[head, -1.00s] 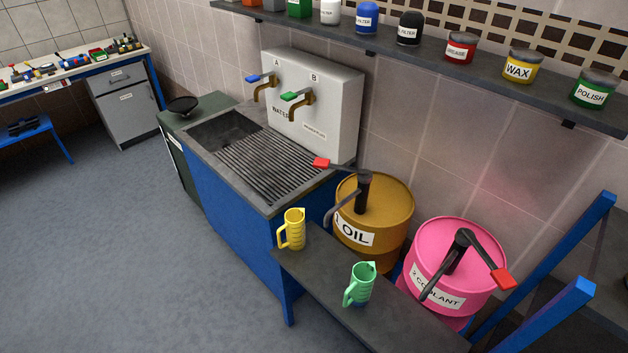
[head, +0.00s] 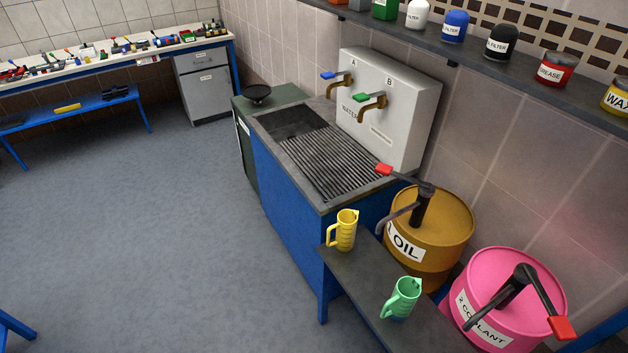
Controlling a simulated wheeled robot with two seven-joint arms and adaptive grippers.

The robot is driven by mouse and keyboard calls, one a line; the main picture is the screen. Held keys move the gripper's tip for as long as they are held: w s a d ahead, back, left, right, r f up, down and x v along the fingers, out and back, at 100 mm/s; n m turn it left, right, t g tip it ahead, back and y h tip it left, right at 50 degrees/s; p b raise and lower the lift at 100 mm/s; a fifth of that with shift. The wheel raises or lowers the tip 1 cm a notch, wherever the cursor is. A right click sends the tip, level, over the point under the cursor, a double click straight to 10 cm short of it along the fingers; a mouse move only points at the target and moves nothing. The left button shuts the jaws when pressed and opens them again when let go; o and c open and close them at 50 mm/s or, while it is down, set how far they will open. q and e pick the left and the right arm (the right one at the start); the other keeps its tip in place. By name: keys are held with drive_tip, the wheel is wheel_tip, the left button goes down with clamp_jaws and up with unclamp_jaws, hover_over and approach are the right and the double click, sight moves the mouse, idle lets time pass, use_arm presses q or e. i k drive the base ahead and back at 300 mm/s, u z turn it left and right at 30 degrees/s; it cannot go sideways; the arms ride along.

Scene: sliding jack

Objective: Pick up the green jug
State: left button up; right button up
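The green jug (head: 402,298) stands upright on a dark low bench (head: 362,278), with its handle toward the left. A yellow jug (head: 343,230) stands on the same bench, farther back and to the left of the green one. Neither of my grippers shows in the head view, so nothing is seen touching either jug.
An orange oil drum (head: 436,233) and a pink coolant drum (head: 512,292), both with pump handles, stand right of the bench. A blue sink unit (head: 285,215) stands behind it. The grey floor (head: 150,220) at left is clear.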

sight(407, 292)
drive_tip(key=z, duration=0.35)
drive_tip(key=k, duration=1.1)
drive_tip(key=u, duration=0.6)
